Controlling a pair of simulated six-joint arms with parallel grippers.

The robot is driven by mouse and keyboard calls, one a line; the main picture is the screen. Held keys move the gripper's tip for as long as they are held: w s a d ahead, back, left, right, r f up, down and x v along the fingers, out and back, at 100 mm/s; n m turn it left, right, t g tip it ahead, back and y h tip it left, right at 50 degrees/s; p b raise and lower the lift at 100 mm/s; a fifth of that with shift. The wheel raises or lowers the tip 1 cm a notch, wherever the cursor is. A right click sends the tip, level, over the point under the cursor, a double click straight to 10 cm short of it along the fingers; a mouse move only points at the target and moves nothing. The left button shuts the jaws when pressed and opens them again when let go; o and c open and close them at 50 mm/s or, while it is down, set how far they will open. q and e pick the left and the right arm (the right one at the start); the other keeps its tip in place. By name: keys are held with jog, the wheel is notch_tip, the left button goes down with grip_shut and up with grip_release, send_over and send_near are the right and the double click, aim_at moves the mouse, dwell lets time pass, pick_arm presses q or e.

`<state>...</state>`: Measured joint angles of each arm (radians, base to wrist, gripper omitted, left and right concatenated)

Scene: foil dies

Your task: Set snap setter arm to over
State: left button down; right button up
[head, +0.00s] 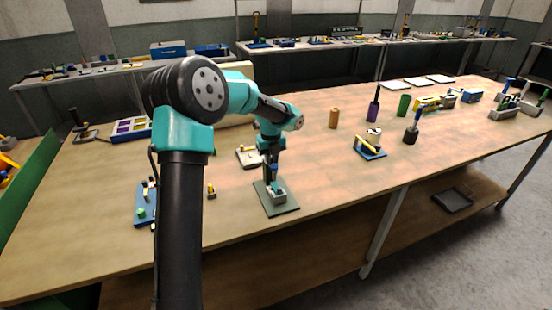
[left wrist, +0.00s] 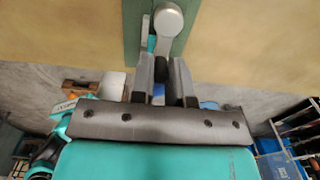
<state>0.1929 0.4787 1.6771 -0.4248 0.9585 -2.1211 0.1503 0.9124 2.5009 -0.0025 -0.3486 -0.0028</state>
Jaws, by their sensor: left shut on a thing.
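A small grey device (head: 278,195), which looks like the snap setter, stands on a grey-green mat (head: 287,208) near the front edge of the bench. My left gripper (head: 271,176) points down at it. In the left wrist view, my left gripper (left wrist: 163,78) is shut on a dark part, likely the setter arm's grip (left wrist: 161,73), between its fingers. A grey arm with a rounded end (left wrist: 168,18) lies just beyond the fingertips, over the green mat (left wrist: 133,30). The setter's lower part is mostly hidden by the gripper. My right gripper is not in view.
A blue-based device with a yellow bar (head: 369,152) stands to the right. A blue board (head: 145,213) with small parts is at the left. An orange cylinder (head: 333,118) and a purple one (head: 373,112) stand behind.

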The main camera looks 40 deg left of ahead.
aim_at(272, 159)
pick_arm(q)
jog(key=shift+d, duration=0.15)
jog(key=c, duration=1.2)
grip_release()
jog(key=shift+o, duration=0.5)
notch_tip(272, 159, up, 18)
jog(key=shift+f, duration=0.25)
